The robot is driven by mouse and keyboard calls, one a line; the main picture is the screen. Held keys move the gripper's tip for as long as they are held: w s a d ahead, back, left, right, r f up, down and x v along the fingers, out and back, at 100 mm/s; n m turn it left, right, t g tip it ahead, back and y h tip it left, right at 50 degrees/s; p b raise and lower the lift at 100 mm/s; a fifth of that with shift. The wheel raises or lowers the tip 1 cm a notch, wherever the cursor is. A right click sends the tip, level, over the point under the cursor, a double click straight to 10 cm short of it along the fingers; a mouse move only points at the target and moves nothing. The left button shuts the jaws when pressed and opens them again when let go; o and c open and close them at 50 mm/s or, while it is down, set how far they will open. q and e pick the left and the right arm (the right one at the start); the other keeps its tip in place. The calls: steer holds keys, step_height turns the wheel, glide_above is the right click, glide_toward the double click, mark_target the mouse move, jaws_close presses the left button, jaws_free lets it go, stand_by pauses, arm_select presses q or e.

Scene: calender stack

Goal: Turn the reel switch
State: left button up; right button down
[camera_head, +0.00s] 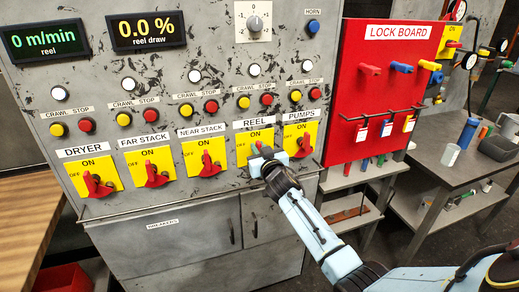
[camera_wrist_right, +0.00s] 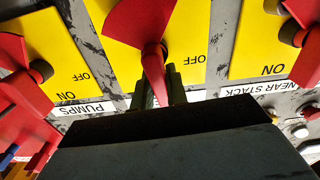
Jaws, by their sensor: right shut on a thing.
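The REEL switch is a red rotary handle on a yellow ON/OFF plate (camera_head: 258,136) on the grey cabinet front. In the head view my right gripper (camera_head: 262,158) is at this plate and hides most of the handle. In the right wrist view, which is upside down, the red handle (camera_wrist_right: 154,62) of the switch runs down between the two dark fingers (camera_wrist_right: 158,88). The fingers are shut on its narrow end. The hand covers the REEL label there, and the OFF mark shows beside the handle. My left gripper is in neither view.
The NEAR STACK switch (camera_head: 207,163) is close on the left and the PUMPS switch (camera_head: 304,146) close on the right. Small coloured buttons (camera_head: 243,102) sit above. A red lock board (camera_head: 375,95) stands right, and a work table (camera_head: 460,170) lies beyond it.

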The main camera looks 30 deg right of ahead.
steer(key=n, duration=0.4)
steer(key=a+f+n+b, duration=0.1)
steer(key=n, duration=0.3)
steer(key=a+n+b, duration=0.1)
steer(key=n, duration=0.4)
steer(key=shift+w+f, duration=0.25)
steer(key=shift+f, duration=0.15)
steer(key=shift+a+f+n, duration=0.1)
steer(key=shift+f+n, duration=0.15)
steer(key=shift+n, duration=0.75)
steer(key=shift+a+f+n, duration=0.1)
steer(key=shift+f+n, duration=0.1)
steer(key=shift+n, duration=0.8)
steer(key=c, duration=1.4)
jaws_free()
